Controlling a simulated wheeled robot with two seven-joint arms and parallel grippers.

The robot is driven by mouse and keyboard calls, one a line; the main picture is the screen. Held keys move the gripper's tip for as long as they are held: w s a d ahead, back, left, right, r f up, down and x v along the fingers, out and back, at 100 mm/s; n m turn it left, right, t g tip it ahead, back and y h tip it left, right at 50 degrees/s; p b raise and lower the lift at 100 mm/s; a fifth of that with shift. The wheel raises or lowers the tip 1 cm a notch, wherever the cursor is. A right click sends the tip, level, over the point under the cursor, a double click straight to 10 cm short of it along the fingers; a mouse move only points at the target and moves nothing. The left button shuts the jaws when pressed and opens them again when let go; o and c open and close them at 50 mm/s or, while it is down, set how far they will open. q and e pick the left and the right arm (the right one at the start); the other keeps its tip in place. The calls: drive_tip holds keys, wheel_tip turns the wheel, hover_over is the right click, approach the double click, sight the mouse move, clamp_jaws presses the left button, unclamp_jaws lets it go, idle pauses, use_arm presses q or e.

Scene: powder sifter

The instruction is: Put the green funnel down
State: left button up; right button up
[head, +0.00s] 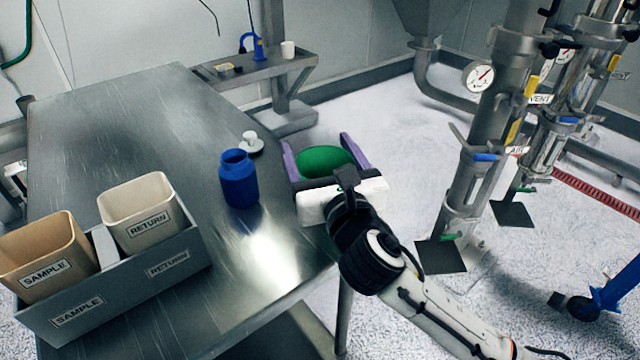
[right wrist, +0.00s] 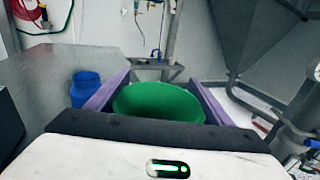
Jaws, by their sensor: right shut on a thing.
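The green funnel (head: 326,160) is between the purple fingers of my right gripper (head: 324,150), near the right edge of the steel table (head: 130,115). In the right wrist view the funnel (right wrist: 158,102) fills the space between the two fingers (right wrist: 160,92), its wide round mouth showing. My right gripper is shut on it. The funnel's lower part is hidden, so I cannot tell whether it touches anything. My left gripper is not in view.
A blue bottle (head: 238,180) stands on the table left of the funnel, with a white lid-like piece (head: 250,143) behind it. A grey holder (head: 183,262) with a tan SAMPLE bin (head: 45,250) and a cream RETURN bin (head: 142,212) stands at front left. The table's back left is clear.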

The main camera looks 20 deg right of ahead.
sight(319, 172)
drive_tip(key=shift+f+b, duration=0.65)
drive_tip(key=shift+f, duration=1.8)
drive_tip(key=o, duration=1)
drive_tip(key=shift+o, duration=0.2)
drive_tip(key=shift+s+r, duration=0.1)
drive_tip(key=shift+r, duration=0.05)
drive_tip(key=s, duration=1.1)
drive_tip(key=shift+s+a, duration=0.35)
drive_tip(key=shift+s, duration=0.05)
